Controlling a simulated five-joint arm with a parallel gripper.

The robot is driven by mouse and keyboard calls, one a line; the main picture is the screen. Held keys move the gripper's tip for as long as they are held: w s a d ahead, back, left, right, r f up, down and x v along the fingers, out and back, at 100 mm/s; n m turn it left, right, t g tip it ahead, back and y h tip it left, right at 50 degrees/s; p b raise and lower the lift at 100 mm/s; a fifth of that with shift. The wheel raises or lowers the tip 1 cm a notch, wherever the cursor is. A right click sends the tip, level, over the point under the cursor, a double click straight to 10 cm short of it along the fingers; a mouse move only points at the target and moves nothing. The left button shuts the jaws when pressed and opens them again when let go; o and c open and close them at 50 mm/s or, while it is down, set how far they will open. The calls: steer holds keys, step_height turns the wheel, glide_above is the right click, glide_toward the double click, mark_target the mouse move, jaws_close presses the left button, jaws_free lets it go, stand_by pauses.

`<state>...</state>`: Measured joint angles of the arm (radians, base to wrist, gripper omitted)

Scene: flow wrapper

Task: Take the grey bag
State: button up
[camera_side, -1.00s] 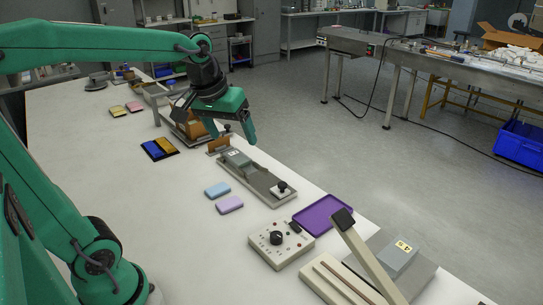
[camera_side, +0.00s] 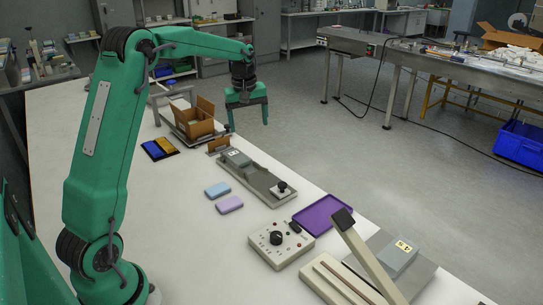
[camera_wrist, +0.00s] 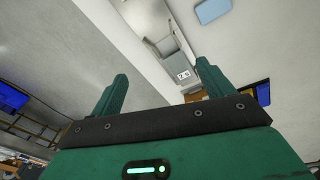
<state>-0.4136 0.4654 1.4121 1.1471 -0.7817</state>
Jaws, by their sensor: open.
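No grey bag can be made out with certainty in either view. A grey block with a white label (camera_side: 236,157) sits at the far end of a metal rail fixture (camera_side: 262,182); the labelled block also shows in the wrist view (camera_wrist: 181,66). A light blue pouch (camera_side: 217,190) and a lilac pouch (camera_side: 230,205) lie flat on the white table left of the rail. My gripper (camera_side: 248,125) is open and empty, pointing down beyond the rail's far end, near the table's right edge. Its two spread fingers show in the wrist view (camera_wrist: 162,75), with nothing between them.
An open cardboard box (camera_side: 195,127) stands left of my gripper. A black tray with blue and yellow pieces (camera_side: 159,149) lies nearer. A purple tray (camera_side: 323,214), a control box (camera_side: 281,245) and a lever device (camera_side: 365,265) stand in front. The table's left and middle are clear.

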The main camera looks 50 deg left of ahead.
mark_target(240, 158)
steer(key=w+a+f+n, duration=0.1)
steer(key=a+f, duration=0.2)
steer(key=a+f+n, duration=0.1)
steer(key=a+f, duration=0.2)
steer(key=w+a+f+n+g, duration=0.1)
steer(key=a+f+n, duration=0.1)
steer(key=a+f, duration=0.1)
steer(key=shift+w+a+f+h, duration=0.3)
steer(key=shift+w+a+f, duration=0.1)
steer(key=shift+f, duration=0.2)
steer(key=shift+s+a+f, duration=0.1)
steer(key=shift+s+f, duration=0.05)
steer(key=shift+f, duration=3.75)
steer(key=c, duration=1)
